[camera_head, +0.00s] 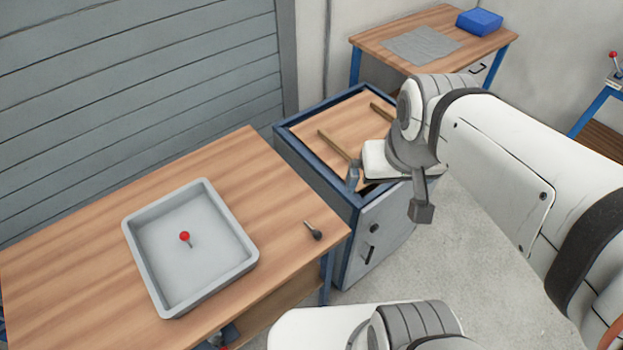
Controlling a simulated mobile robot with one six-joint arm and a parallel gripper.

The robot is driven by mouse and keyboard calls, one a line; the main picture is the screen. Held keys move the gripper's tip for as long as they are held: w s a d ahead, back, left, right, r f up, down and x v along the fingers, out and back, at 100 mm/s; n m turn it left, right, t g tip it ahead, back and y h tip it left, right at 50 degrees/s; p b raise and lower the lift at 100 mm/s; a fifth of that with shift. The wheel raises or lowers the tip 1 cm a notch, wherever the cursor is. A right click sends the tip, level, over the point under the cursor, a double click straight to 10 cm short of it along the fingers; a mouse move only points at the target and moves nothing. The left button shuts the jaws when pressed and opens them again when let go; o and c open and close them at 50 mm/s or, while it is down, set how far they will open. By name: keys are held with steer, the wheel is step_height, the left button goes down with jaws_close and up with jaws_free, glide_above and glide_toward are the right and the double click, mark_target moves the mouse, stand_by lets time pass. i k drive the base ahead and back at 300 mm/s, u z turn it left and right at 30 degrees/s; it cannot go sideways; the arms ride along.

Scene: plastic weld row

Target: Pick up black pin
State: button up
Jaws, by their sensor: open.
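The black pin (317,235) lies on the wooden table (75,251), near its right corner and to the right of the grey tray. It looks like a short shaft with a dark round head, the head towards the lower right. My gripper (387,194) is open and empty, up and to the right of the pin. It is over the front edge of the blue-framed cabinet, clear of the pin. Nothing hides the pin.
A grey tray (136,262) on the table holds a red-headed pin (185,237). The blue-framed cabinet (345,199) with a wooden top and two thin bars stands beside the table. A back table (376,45) carries a blue box (479,21) and a grey sheet.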

mark_target(317, 235)
steer(key=u, duration=0.4)
steer(key=k, duration=1.3)
steer(key=u, duration=0.75)
steer(key=i, duration=1.35)
steer(key=z, duration=0.7)
